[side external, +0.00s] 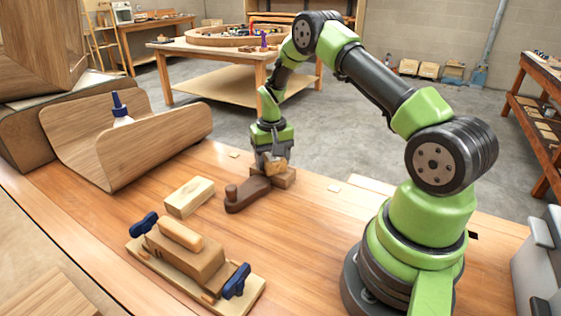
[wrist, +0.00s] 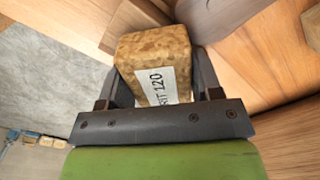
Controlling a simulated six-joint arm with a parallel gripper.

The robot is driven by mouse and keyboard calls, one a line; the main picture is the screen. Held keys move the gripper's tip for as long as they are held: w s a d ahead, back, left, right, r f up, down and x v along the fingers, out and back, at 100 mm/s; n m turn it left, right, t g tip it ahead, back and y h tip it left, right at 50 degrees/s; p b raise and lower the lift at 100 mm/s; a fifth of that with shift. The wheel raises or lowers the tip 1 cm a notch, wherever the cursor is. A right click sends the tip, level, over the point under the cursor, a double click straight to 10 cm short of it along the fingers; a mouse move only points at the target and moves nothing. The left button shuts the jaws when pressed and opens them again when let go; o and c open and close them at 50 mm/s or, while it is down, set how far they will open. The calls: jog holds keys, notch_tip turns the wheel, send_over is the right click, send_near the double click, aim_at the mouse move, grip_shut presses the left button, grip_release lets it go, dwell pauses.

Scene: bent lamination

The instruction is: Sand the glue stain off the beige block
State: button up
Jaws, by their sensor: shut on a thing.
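My gripper (side external: 272,160) is shut on a cork sanding block (wrist: 152,55) with a white label reading "120", its jaws on either side. In the side external view the sanding block (side external: 275,164) is low over the bench, close to a brown wooden block (side external: 285,178); I cannot tell whether they touch. A beige block (side external: 190,196) lies on the bench, left of my gripper and apart from it. Another light block (side external: 181,234) sits atop a clamped wooden piece (side external: 185,258). I cannot make out a glue stain on either.
A dark brown hand-plane-like tool (side external: 246,195) lies between my gripper and the beige block. Blue clamps (side external: 236,281) stick up at the front. The bench (side external: 300,235) is clear in front of my gripper.

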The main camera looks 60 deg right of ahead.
jog(key=shift+w, duration=1.6)
jog(key=shift+r, duration=4.1)
